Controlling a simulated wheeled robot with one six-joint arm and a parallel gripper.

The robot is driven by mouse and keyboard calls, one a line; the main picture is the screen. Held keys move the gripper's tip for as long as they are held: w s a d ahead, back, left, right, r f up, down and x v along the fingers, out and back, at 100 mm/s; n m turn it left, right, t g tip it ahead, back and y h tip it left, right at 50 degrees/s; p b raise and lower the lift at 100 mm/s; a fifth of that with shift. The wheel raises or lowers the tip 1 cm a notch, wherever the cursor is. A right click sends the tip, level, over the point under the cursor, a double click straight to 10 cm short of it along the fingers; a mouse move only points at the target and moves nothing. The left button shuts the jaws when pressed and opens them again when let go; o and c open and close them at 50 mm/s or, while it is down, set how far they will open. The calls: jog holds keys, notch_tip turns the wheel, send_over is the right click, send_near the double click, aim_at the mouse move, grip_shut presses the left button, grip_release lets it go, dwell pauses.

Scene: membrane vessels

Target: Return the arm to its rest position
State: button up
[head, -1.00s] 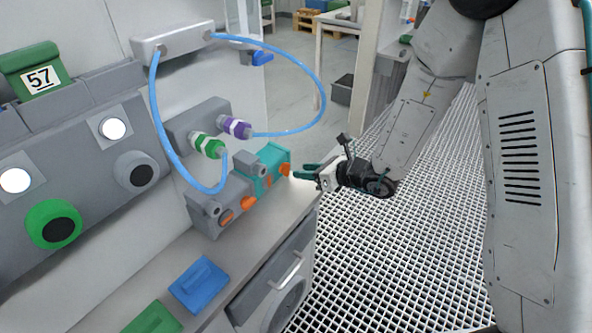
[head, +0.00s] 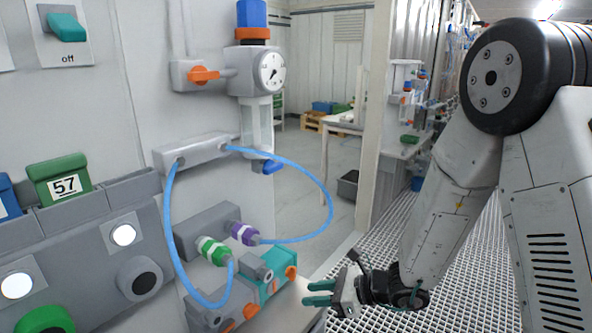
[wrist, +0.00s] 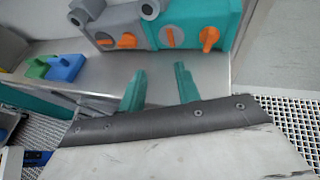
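My gripper (head: 320,293) is in the lower middle of the head view, at the end of my arm. Its two teal fingers are apart, with nothing between them. In the wrist view the open gripper (wrist: 160,88) is over the grey bench top (wrist: 210,75). The grey and teal vessel blocks with orange knobs are ahead of the fingers, and the teal block (head: 274,265) is left of the gripper in the head view. I see a gap between fingers and block.
Blue hoses join a wall manifold (head: 195,152) to green (head: 212,250) and purple (head: 243,233) connectors. A gauge (head: 272,71) is above. Blue and green blocks (wrist: 64,67) lie on the bench in the wrist view. Grating floor (head: 385,250) is open to the right.

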jog(key=s+d+r+n+g+h, duration=0.2)
jog(key=s+r+n+g, duration=0.25)
jog(key=s+n, duration=0.3)
jog(key=s+d+r+n+g+h, duration=0.2)
jog(key=s+d+r+n+g, duration=0.15)
jog(key=s+r+n, duration=0.35)
jog(key=s+d+r+n+t+h, duration=0.2)
jog(key=s+d+r+n+h, duration=0.2)
jog(key=d, duration=0.3)
jog(key=s+d+r+n+t+h, duration=0.3)
jog(key=s+d+r+h, duration=0.1)
jog(key=s+d+r, duration=0.2)
jog(key=shift+s+d+r+n+h, duration=0.2)
jog(key=shift+s+d+n+h, duration=0.3)
jog(key=shift+d, duration=0.75)
